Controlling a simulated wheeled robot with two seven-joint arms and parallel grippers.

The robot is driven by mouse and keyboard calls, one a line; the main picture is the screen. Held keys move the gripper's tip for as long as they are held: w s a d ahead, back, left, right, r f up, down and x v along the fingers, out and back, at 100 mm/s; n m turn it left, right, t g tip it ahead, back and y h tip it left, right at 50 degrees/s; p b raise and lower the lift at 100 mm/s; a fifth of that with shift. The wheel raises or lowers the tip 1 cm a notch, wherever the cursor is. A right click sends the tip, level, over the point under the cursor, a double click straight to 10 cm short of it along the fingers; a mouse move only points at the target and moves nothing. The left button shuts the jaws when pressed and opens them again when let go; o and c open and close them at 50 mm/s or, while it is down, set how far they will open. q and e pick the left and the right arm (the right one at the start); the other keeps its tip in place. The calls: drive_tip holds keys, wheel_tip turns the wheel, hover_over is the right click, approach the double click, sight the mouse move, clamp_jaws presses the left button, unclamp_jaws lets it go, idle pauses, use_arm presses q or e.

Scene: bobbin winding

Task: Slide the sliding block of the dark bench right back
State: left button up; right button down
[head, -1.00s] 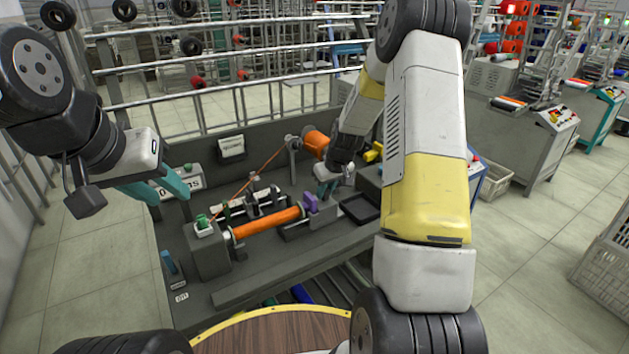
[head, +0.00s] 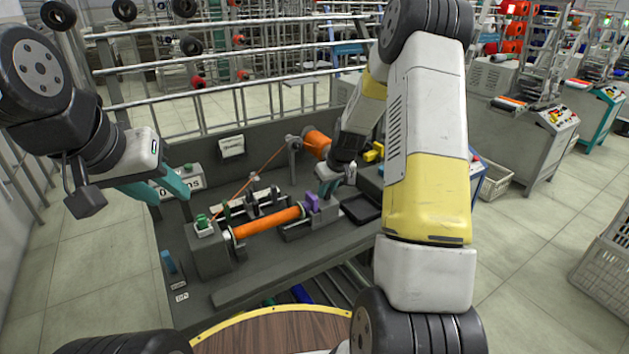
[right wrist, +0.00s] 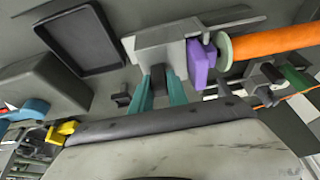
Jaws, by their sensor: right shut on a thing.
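The grey sliding block (right wrist: 163,48) of the dark bench (head: 260,262) carries a purple piece (right wrist: 200,62), also in the head view (head: 312,203). My right gripper (right wrist: 159,92) is shut on the block's dark handle (right wrist: 157,76), with one teal finger on each side. In the head view the right gripper (head: 325,188) is over the block. My left gripper (head: 157,188) is open and empty at the bench's left.
A black tray (head: 360,208) lies right of the block, with yellow pieces (head: 373,152) behind it. An orange spool (head: 316,142) feeds a thread to the bobbin. A left end post with a green top (head: 202,222) and a counter (head: 182,184) stand at left.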

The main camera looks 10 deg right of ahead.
drive_tip(key=shift+w+d, duration=0.25)
drive_tip(key=shift+d, duration=0.4)
drive_tip(key=shift+w+d, duration=0.2)
drive_tip(key=shift+d, duration=0.45)
drive_tip(key=c, duration=1.3)
unclamp_jaws()
drive_tip(key=shift+d, duration=0.1)
drive_tip(key=shift+v, duration=3.95)
